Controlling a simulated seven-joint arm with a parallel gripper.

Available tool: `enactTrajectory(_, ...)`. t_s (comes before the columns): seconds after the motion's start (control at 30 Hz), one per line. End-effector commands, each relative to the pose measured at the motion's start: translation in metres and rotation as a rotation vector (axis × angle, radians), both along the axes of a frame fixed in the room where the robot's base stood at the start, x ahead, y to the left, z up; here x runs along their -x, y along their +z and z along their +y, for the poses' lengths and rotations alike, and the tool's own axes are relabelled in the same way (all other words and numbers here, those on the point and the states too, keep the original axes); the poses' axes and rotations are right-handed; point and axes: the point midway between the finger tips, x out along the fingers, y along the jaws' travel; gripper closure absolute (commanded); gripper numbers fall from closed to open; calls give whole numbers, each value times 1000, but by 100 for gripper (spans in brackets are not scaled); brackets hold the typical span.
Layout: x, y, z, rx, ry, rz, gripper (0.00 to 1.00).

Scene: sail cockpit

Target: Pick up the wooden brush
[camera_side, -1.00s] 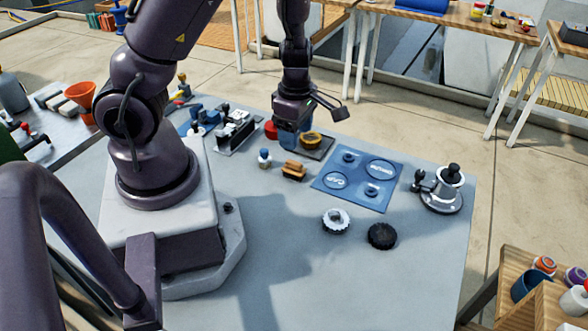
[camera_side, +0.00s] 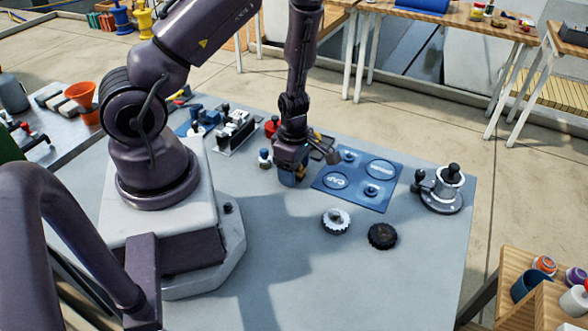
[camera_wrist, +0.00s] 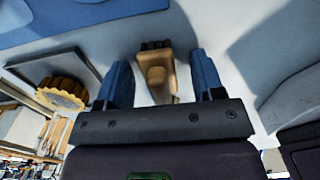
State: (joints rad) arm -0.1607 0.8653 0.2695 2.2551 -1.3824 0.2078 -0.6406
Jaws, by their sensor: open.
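The wooden brush (camera_wrist: 156,75) has a tan body with dark bristles at its far end. In the wrist view it lies between the two blue fingers of my gripper (camera_wrist: 162,84), with a gap on each side. In the side view my gripper (camera_side: 290,178) is low over the table where the brush lies and hides nearly all of it. The gripper is open. Whether the fingertips touch the table cannot be told.
A blue mat (camera_side: 345,197) with outlined shapes lies right of the gripper. A white toothed cap (camera_side: 336,221), a black toothed cap (camera_side: 382,236) and a winch (camera_side: 449,190) stand nearby. A small bottle (camera_side: 265,158) stands close on the left. The front table is clear.

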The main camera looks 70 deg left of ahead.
Motion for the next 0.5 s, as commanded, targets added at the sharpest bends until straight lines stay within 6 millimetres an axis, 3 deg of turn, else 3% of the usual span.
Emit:
enactTrajectory(0.1, 0, 0, 0, 0, -1, 0, 38)
enactTrajectory(0.13, 0, 0, 0, 0, -1, 0, 43)
enactTrajectory(0.33, 0, 0, 0, 0, -1, 0, 89)
enactTrajectory(0.5, 0, 0, 0, 0, -1, 0, 92)
